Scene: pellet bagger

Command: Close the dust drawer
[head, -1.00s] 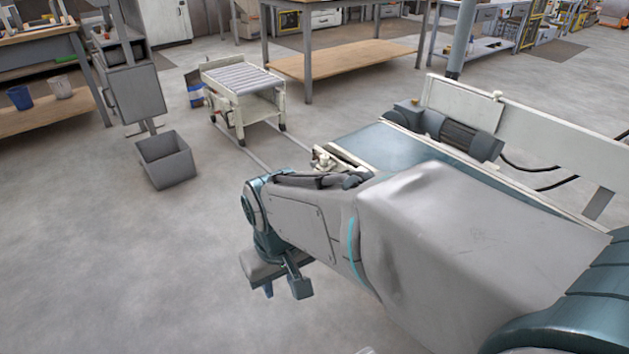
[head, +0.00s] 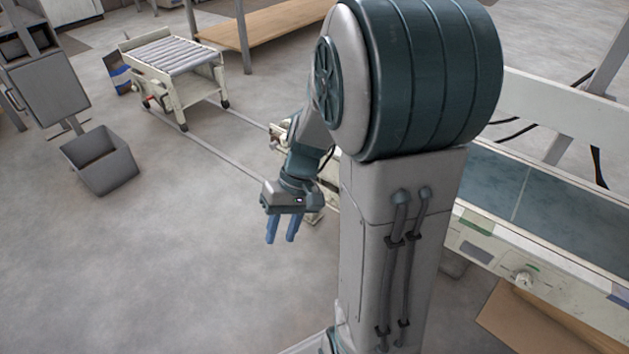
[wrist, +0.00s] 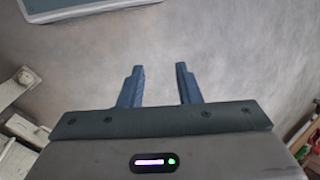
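I cannot make out the dust drawer in either view. My gripper (head: 281,238) points down over bare floor in the head view, left of my upright arm link. In the wrist view its two blue fingers (wrist: 159,68) are spread apart with nothing between them. My arm covers a large part of the middle of the head view and hides part of the belt conveyor (head: 575,205).
A roller cart (head: 172,55) stands at the back left on floor rails. A brown box (head: 545,325) lies under the conveyor. The front-left floor is clear.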

